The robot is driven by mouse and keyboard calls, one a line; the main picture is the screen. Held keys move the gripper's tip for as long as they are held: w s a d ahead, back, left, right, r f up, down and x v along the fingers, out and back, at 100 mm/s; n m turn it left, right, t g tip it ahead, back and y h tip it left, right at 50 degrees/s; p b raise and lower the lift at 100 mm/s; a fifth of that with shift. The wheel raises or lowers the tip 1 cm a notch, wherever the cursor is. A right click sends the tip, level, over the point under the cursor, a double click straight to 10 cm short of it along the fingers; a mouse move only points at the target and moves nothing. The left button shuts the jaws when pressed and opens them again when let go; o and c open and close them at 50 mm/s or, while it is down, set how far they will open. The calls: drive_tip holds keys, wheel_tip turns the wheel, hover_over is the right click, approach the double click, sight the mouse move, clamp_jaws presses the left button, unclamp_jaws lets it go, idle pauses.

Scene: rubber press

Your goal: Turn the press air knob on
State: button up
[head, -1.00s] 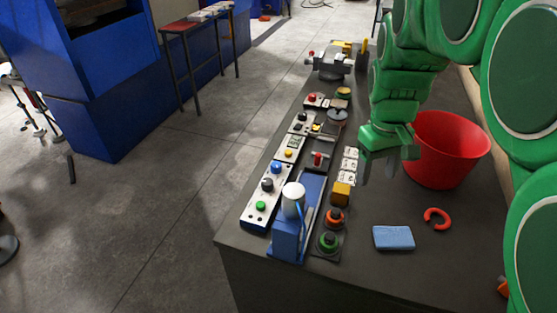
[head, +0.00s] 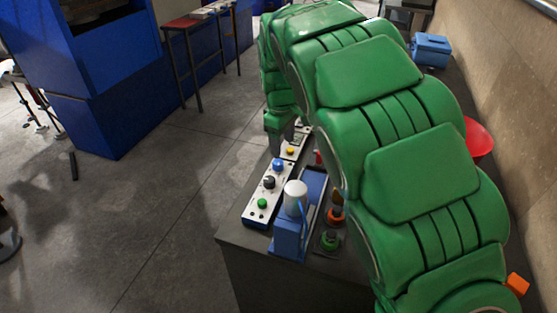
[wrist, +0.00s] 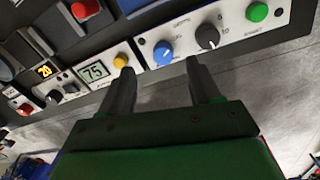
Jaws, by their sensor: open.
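A white control panel (head: 258,216) near the table's front left corner carries a blue knob (head: 278,165), a dark grey knob (head: 269,182) and a green button (head: 262,203). I cannot read which knob is labelled air. In the wrist view the blue knob (wrist: 163,53), dark knob (wrist: 207,37) and green button (wrist: 257,12) line up along the panel. My gripper (wrist: 160,67) is open and empty, its fingertips on either side of the blue knob in the picture, apart from it.
A neighbouring panel has a display (wrist: 95,71) and a yellow button (wrist: 121,60). A blue stand with a white top (head: 295,195) is right of the panel. A red bin (head: 479,138) is partly hidden.

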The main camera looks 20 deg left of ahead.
sight(279, 162)
drive_tip(key=shift+a+f, duration=0.3)
drive_tip(key=shift+a, duration=0.4)
drive_tip(key=shift+f, duration=0.1)
drive_tip(key=f, duration=0.7)
drive_tip(key=shift+w+f, duration=0.25)
drive_tip(key=c, duration=1)
